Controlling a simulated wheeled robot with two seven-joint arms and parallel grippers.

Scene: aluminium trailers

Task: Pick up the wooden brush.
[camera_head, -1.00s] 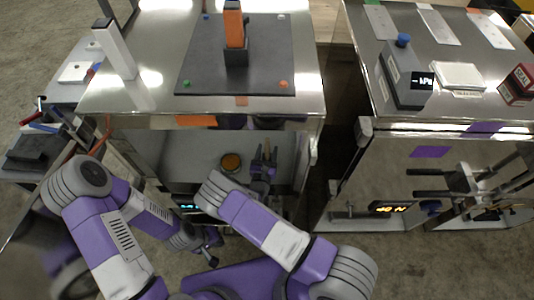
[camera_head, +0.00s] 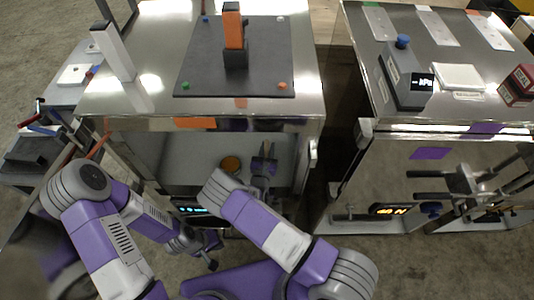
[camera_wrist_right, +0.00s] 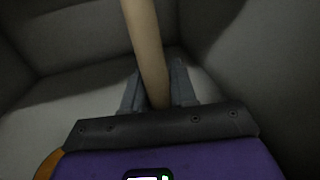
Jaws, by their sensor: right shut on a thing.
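The wooden brush shows in the right wrist view as a pale, smooth wooden handle (camera_wrist_right: 147,45), running from the top edge down between my fingers. My right gripper (camera_wrist_right: 159,72) is shut on this handle; the brush's other end is out of view. In the head view my right gripper (camera_head: 264,158) is inside the open compartment of the left trailer, where the handle is hard to make out. My left gripper (camera_head: 209,260) hangs low in front of that trailer, small and partly hidden, so its jaws cannot be judged.
A round amber thing (camera_head: 230,165) with a dark rim is left of my right gripper in the compartment. The trailer top (camera_head: 150,88) above carries a dark plate (camera_head: 205,75) with an orange-and-black block. A second trailer (camera_head: 350,200) stands to the right across a narrow gap.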

